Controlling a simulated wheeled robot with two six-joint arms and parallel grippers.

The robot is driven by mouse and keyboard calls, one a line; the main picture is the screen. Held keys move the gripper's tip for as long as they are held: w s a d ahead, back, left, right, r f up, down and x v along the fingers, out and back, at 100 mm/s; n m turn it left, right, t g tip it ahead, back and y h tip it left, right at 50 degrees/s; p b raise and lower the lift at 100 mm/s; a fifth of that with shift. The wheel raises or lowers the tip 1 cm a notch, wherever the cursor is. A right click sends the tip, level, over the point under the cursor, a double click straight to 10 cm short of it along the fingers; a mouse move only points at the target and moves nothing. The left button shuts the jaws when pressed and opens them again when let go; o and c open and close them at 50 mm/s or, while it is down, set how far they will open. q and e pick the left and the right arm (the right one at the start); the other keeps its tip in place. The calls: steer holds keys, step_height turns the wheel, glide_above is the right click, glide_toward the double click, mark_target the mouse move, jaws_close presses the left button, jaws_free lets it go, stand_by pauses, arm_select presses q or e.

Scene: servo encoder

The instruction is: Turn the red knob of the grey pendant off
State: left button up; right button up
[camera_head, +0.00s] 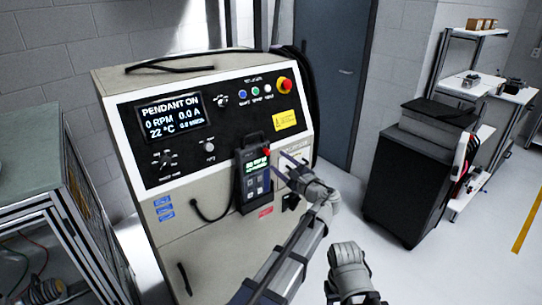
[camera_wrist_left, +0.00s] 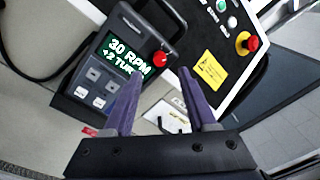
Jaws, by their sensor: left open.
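The grey pendant (camera_head: 252,182) hangs upright on the front of the beige machine. The pendant's red knob (camera_head: 267,152) is at its upper right corner. In the left wrist view the pendant (camera_wrist_left: 97,89) shows a lit screen reading 30 RPM and +2 TURN, the last word partly covered. The red knob (camera_wrist_left: 160,59) appears just beyond the fingertips. My left gripper (camera_head: 283,160) is to the right of the pendant and points toward it. Its purple fingers (camera_wrist_left: 160,75) are spread and nothing is between them. My right gripper is not seen.
The machine's display (camera_head: 174,115) reads PENDANT ON, 0 RPM, 0.0 A. A red emergency button (camera_head: 284,85) on a yellow base sits at the panel's upper right. A cable (camera_head: 208,208) hangs left of the pendant. A black cabinet (camera_head: 412,180) stands at the right.

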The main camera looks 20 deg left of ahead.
mark_target(268, 153)
arm_select(q)
steer(key=x, duration=0.6)
jaws_close()
stand_by(0.4)
